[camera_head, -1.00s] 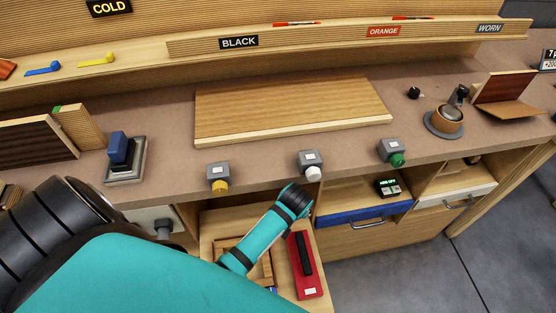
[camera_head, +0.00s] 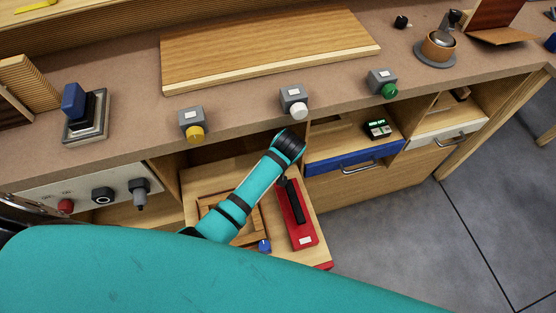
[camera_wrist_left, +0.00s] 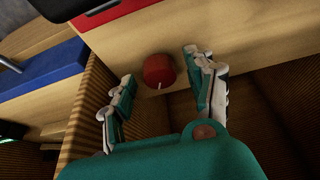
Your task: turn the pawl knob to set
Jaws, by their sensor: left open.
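A round red knob (camera_wrist_left: 159,70) with a short white line on it sits on a pale wooden panel (camera_wrist_left: 235,25) in the left wrist view. It is the only knob there that fits the pawl knob. My left gripper (camera_wrist_left: 157,82) is open, with one finger on each side of the knob. I see gaps between the fingers and the knob, and no clear contact. In the head view my teal left arm reaches down over the pulled-out drawer; its fingers and the red knob are hidden there. My right gripper is not in view.
The open drawer holds a red block with a black handle (camera_head: 300,214), a wooden frame (camera_head: 262,230) and a small blue knob (camera_head: 264,246). A blue-fronted drawer (camera_head: 335,162) stands beside it. Yellow (camera_head: 195,133), white (camera_head: 299,110) and green (camera_head: 389,90) buttons line the bench edge.

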